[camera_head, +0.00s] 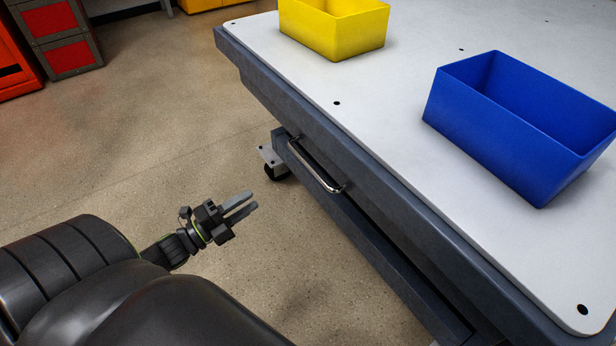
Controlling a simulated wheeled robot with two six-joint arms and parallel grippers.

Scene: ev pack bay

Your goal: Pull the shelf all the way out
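The workbench has a dark grey shelf or drawer front (352,222) under its white top. A shiny metal bar handle (318,167) is fixed along the upper part of that front. My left gripper (250,205) is in front of the bench, to the left of the handle and apart from it. Its two grey fingers point right and slightly up, with a narrow gap between them and nothing held. My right gripper is not seen. How far the shelf is out cannot be told clearly.
An empty blue bin (480,135) and a yellow bin (335,35) stand on the white bench top (400,85). A caster (276,171) shows under the bench. Red cabinets (70,55) stand at the far left. The floor (160,130) between is clear.

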